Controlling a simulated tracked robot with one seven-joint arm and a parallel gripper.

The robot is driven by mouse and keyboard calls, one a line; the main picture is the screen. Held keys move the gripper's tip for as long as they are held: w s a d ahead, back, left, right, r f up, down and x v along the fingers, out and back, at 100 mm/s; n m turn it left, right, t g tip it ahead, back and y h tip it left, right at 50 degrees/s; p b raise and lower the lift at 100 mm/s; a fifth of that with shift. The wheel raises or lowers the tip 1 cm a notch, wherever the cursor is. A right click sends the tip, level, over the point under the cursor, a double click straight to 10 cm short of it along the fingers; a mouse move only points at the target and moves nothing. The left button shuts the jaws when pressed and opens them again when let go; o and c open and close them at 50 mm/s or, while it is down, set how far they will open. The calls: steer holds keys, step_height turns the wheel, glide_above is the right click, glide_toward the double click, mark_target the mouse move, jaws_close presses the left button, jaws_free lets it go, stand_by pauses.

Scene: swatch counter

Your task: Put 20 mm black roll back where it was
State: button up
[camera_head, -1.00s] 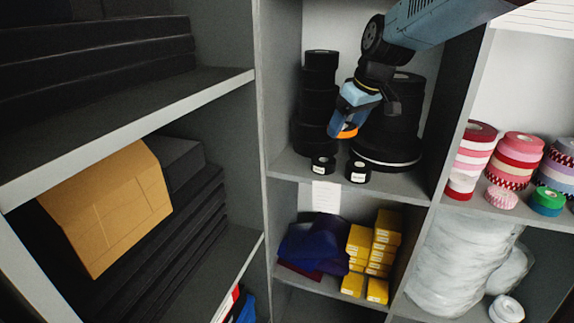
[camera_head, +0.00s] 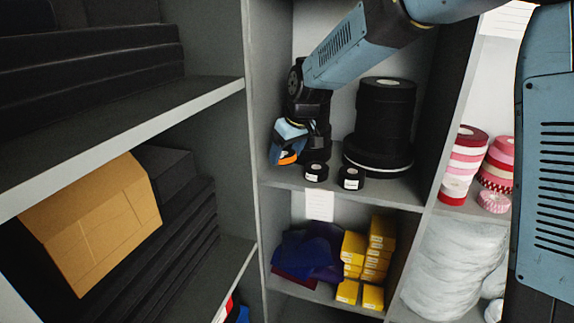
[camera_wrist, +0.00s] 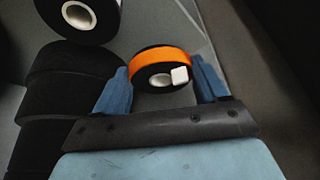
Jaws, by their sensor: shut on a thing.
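My gripper (camera_head: 284,157) is in the left part of the middle cubby, low over its shelf. In the wrist view its blue fingers (camera_wrist: 164,88) are shut on a small black roll with an orange band (camera_wrist: 160,62) and a white tag. The orange band also shows in the head view (camera_head: 288,159). I cannot tell whether the roll touches the shelf. Two small black rolls with white labels, one on the left (camera_head: 316,171) and one on the right (camera_head: 351,178), stand at the shelf's front edge, right of my gripper. My wrist hides the cubby's left side in the head view.
A tall stack of black rolls (camera_head: 388,115) stands on the shelf's right. In the wrist view, black rolls (camera_wrist: 62,100) stand left of my gripper, close by, with a white-cored roll (camera_wrist: 78,14) beyond. The cubby's left wall (camera_head: 255,120) is near. Yellow boxes (camera_head: 378,255) lie below.

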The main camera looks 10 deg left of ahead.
mark_target(284, 164)
steer(key=shift+a+f, duration=0.3)
steer(key=shift+f, duration=0.05)
steer(key=f, duration=0.3)
steer(key=shift+w+a+f, duration=0.1)
steer(key=shift+a+f, duration=0.1)
steer(key=shift+f, duration=0.1)
steer(key=o, duration=1.1)
steer(key=shift+o, duration=0.2)
